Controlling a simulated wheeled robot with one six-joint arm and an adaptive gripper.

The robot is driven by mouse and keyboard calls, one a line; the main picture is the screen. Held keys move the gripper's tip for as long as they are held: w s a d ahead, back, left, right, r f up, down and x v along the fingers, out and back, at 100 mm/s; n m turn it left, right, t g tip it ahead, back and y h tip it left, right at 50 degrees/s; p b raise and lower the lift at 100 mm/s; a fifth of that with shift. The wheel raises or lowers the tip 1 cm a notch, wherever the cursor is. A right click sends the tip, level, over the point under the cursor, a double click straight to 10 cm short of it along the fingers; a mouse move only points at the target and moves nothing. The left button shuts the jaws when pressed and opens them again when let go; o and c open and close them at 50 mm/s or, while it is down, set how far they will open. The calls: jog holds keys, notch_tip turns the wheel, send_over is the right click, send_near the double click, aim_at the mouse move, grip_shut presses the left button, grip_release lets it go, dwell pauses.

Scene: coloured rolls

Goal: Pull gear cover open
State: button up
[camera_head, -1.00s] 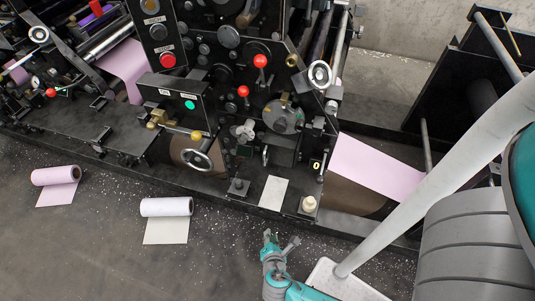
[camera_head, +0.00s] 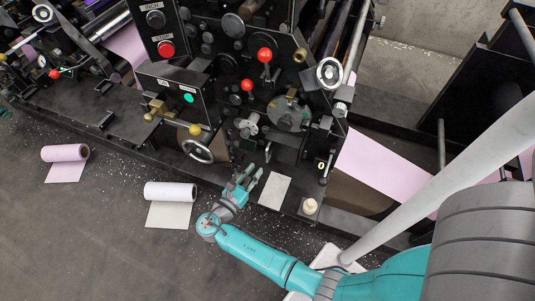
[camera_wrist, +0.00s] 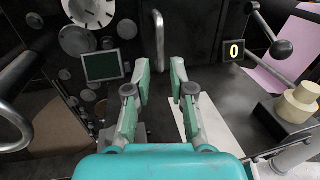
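A dark panel with a vertical metal bar handle (camera_wrist: 159,42) stands straight ahead in the wrist view. I take this panel to be the gear cover, but no label shows that. In the head view the handle (camera_head: 268,152) is small, on the black machine front above the pale plate. My gripper (camera_wrist: 160,75) is open and empty, its two green-padded fingers pointing at the handle from a short distance. The handle is seen between and beyond the fingertips, with no contact visible. In the head view my gripper (camera_head: 250,179) is low in front of the machine. The panel looks closed.
A handwheel (camera_head: 197,150) and a yellow-knobbed lever (camera_head: 195,130) stick out left of my gripper. A cream knob (camera_head: 310,206) stands on the ledge at right. White (camera_head: 171,193) and pink (camera_head: 65,154) rolls lie on the floor at left.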

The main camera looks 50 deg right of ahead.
aim_at(266, 157)
jog(key=d, duration=0.5)
jog(key=w+d, duration=0.1)
jog(key=d, duration=0.2)
jog(key=shift+w+d, duration=0.1)
grip_shut()
